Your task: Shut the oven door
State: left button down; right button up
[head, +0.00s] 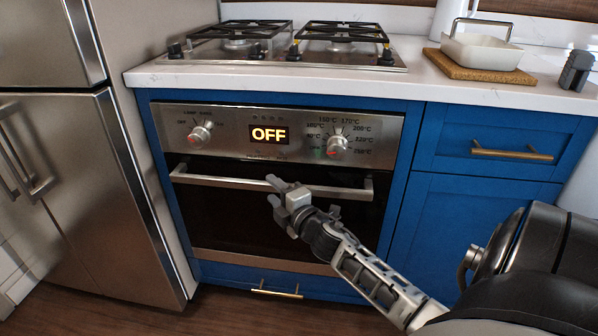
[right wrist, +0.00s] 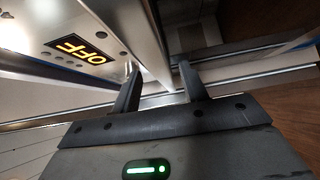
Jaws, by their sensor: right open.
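The oven (head: 180,146) is built into the blue cabinets, and its display reads OFF. Its dark glass door (head: 225,220) stands upright, flush or nearly flush with the front; I cannot tell whether a thin gap is left at the top. The steel bar handle (head: 325,191) runs across the upper door. My right gripper (head: 274,191) is in front of the door at the middle of the handle, covering part of it. In the right wrist view its fingers (right wrist: 159,68) are apart, with no object held between them. Contact with the handle or door is unclear. My left gripper is out of view.
A steel fridge (head: 120,190) stands close on the left. Above the oven are a gas hob (head: 290,62) and a white counter (head: 420,82) with a white dish (head: 480,52) on a cork board (head: 455,69). Blue drawers with brass handles (head: 512,154) are on the right.

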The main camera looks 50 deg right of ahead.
pick_arm(q)
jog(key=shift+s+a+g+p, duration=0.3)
jog(key=shift+p, duration=0.25)
pick_arm(e)
jog(key=s+a, duration=0.2)
jog(key=s, duration=1.1)
jog(key=shift+s+r, duration=0.15)
